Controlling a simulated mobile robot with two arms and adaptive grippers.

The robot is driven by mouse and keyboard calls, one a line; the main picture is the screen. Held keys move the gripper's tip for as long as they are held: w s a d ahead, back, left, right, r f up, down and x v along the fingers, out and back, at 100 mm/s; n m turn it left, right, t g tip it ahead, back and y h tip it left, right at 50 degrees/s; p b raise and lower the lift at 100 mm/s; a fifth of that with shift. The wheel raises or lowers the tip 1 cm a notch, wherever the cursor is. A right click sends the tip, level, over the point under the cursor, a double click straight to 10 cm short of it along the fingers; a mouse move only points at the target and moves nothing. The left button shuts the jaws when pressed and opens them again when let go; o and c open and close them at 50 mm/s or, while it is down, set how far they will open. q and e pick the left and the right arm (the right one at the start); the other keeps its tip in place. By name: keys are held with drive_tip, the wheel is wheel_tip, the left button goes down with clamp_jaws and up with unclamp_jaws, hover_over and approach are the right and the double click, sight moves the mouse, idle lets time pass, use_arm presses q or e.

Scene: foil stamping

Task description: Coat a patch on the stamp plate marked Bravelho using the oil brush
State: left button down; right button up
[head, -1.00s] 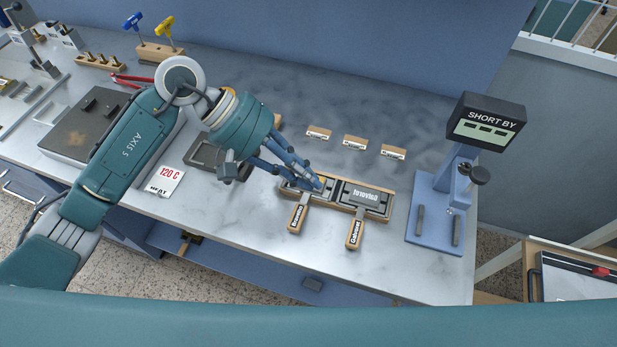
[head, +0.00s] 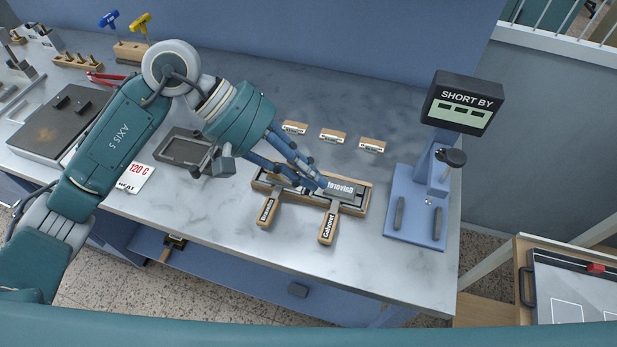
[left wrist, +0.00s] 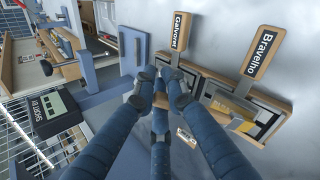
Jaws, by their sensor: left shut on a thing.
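The stamp plate marked Bravelho (head: 266,212) lies on the left of a wooden holder (head: 361,208) on the bench. Its labelled handle points to the bench front. In the left wrist view, the Bravelho plate (left wrist: 258,58) is at the right, with a yellowish patch (left wrist: 243,123) on its face. The plate marked Galvoret (head: 328,229) lies beside it, with raised mirrored lettering. My left gripper (head: 318,184) is over the holder, at the Galvoret plate's left end. It is shut on a slim thing, apparently the oil brush, mostly hidden by the fingers; a wooden-coloured bit (left wrist: 134,100) shows.
Several small wooden labelled blocks (head: 332,136) stand behind the holder. A blue stand with a "SHORT BY" display (head: 462,102) is at the right. A dark tray (head: 186,150) and a "120 C" card (head: 136,177) lie left. The bench front is clear.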

use_arm(q)
wheel_tip(320, 180, up, 11)
drive_tip(key=p, duration=0.2)
drive_tip(key=shift+d, duration=0.4)
drive_tip(key=shift+s, duration=0.15)
idle(0.5)
